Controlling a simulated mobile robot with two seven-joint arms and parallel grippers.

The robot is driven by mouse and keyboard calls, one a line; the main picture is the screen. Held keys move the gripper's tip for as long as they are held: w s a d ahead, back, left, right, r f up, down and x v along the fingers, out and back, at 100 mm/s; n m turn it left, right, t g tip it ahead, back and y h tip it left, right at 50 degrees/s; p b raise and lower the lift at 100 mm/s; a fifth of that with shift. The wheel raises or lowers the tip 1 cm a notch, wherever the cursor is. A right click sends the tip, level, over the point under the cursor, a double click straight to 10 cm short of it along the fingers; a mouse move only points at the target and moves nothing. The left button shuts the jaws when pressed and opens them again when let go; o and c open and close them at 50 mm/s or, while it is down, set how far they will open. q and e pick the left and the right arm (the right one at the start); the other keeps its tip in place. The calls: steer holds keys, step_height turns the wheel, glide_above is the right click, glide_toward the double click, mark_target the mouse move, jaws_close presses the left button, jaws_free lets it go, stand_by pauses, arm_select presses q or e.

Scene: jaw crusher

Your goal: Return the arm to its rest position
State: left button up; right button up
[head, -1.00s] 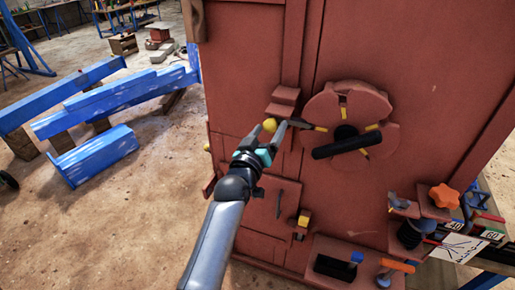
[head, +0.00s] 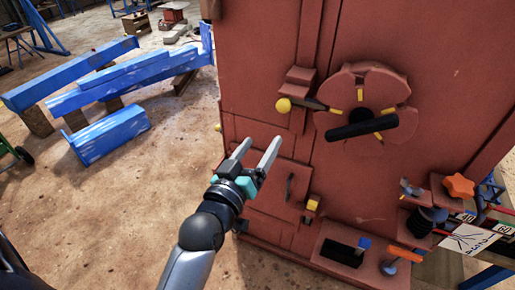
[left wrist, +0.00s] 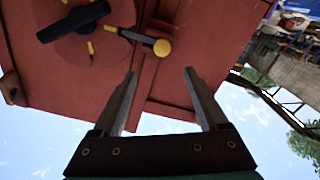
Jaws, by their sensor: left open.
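My left gripper (head: 256,153) is open and empty in front of the red crusher housing (head: 250,60), a little below a yellow-knobbed lever (head: 283,105). In the left wrist view its two fingers (left wrist: 158,90) stand apart with nothing between them. The yellow knob (left wrist: 162,47) shows beyond the fingertips there, apart from them. The round red disc with a black handle bar (head: 362,124) is to the right of the gripper. My right gripper is not in view.
Blue beams (head: 135,80) lie on wooden blocks at the left. A red bracket with a black block (head: 340,252), an orange-handled part (head: 404,254) and an orange star knob (head: 459,187) stick out from the housing at lower right. Sandy ground left of the housing is open.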

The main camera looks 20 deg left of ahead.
arm_select(q)
steer(key=shift+s, duration=0.3)
steer(key=s+d+f+m+g+b, duration=0.1)
steer(key=s+f+g+b, duration=0.2)
steer(key=f, duration=1.2)
steer(key=s+d+f+m+g+h+b, duration=0.1)
steer(key=s+d+f+g+b, duration=0.15)
steer(key=f, duration=1.15)
steer(key=s+d+f+m+g+b, duration=0.1)
steer(key=s+f+g+b, duration=0.25)
steer(key=f, duration=1.15)
steer(key=s+a+f+m+g+b, duration=0.2)
steer(key=s+f+g+b, duration=0.1)
steer(key=s+f, duration=0.9)
steer(key=s+a+f+m+g+y+b, duration=0.1)
steer(key=s+a+f+g+b, duration=0.2)
steer(key=s+f, duration=0.9)
steer(key=s+g+b, duration=0.1)
steer(key=s+g, duration=0.1)
steer(key=s, duration=0.2)
steer(key=shift+s+a+f+m, duration=0.15)
steer(key=shift+s+a+m, duration=0.15)
steer(key=shift+m, duration=0.1)
